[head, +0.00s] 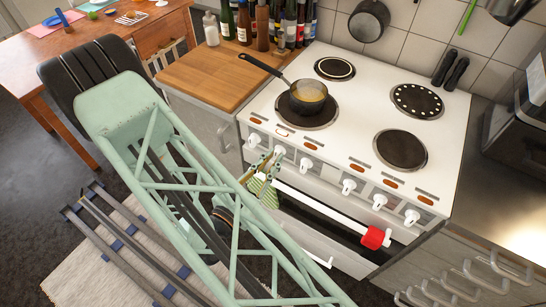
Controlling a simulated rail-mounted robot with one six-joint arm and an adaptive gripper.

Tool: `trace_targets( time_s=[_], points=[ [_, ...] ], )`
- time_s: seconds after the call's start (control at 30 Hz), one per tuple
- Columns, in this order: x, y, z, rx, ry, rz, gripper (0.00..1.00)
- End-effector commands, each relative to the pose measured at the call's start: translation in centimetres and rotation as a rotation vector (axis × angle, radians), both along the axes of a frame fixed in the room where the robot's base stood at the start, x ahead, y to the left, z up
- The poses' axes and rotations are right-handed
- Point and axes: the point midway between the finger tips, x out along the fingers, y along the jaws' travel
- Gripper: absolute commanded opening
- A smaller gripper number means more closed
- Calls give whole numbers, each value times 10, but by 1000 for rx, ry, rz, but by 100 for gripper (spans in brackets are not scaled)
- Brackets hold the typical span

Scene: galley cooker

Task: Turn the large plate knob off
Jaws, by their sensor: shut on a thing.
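A white cooker (356,110) has a row of several white knobs along its front panel. My gripper (270,161) is at the left part of this row, with its green fingers closed at a white knob (280,151), second from the left. The fingers and arm hide part of the panel there. Another knob (254,140) is just to the left, and one more (306,164) is to the right. The knob markings are too small to read, so I cannot tell which knob serves the large plate.
A pan (308,96) stands on the front left plate. The oven handle (318,204), with a red piece (375,237) at its right end, runs below the knobs. A striped cloth (268,194) hangs below my gripper. Bottles (262,25) stand on the wooden counter (205,77).

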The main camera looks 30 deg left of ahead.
Motion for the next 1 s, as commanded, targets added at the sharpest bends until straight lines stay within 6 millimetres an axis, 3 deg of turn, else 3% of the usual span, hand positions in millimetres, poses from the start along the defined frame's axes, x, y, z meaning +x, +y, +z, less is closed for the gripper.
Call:
trace_targets(
  time_s=[0.3,0.77,0.8,0.93,1.0],
  points=[
    [0,0,0,-116,-3,0,1],
    [0,0,0,-132,-4,0,1],
    [0,0,0,-132,-4,0,13],
    [0,0,0,-132,-4,0,25],
    [0,0,0,-132,-4,0,26]
  ],
)
